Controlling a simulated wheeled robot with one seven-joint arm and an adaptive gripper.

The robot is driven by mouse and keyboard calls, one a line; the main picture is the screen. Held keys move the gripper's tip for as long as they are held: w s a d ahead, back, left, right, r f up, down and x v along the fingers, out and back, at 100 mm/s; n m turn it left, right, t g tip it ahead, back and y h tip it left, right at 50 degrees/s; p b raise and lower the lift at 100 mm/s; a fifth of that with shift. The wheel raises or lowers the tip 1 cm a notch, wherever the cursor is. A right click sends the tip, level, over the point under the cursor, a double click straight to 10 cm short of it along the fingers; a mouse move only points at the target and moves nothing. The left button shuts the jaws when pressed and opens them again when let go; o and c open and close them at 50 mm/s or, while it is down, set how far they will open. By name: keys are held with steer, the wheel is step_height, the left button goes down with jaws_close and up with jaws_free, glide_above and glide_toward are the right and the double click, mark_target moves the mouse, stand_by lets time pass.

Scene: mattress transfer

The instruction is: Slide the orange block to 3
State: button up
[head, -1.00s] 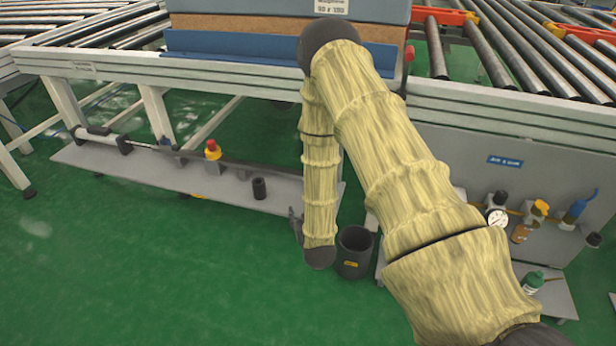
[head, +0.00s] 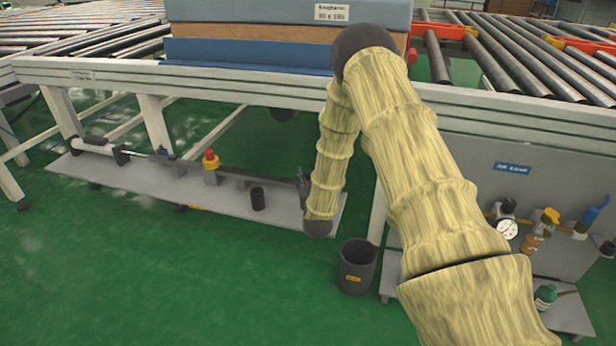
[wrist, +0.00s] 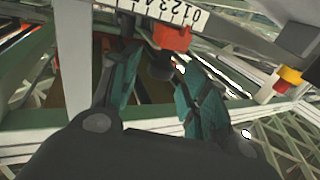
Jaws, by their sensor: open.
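The orange block (wrist: 172,37) shows at the top of the wrist view, against a white scale (wrist: 190,13) with black numerals. In the head view my gripper (head: 304,187) is mostly hidden behind my own arm, low over the grey shelf (head: 130,186). The block is not visible there.
A red and yellow button (head: 210,160) stands on the shelf, left of a black cylinder (head: 257,199); the button also shows in the wrist view (wrist: 290,79). A dark bin (head: 356,268) is on the floor near my arm. A gauge (head: 508,229) and bottles are at right.

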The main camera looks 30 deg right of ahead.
steer(key=shift+x, duration=1.25)
jaws_close()
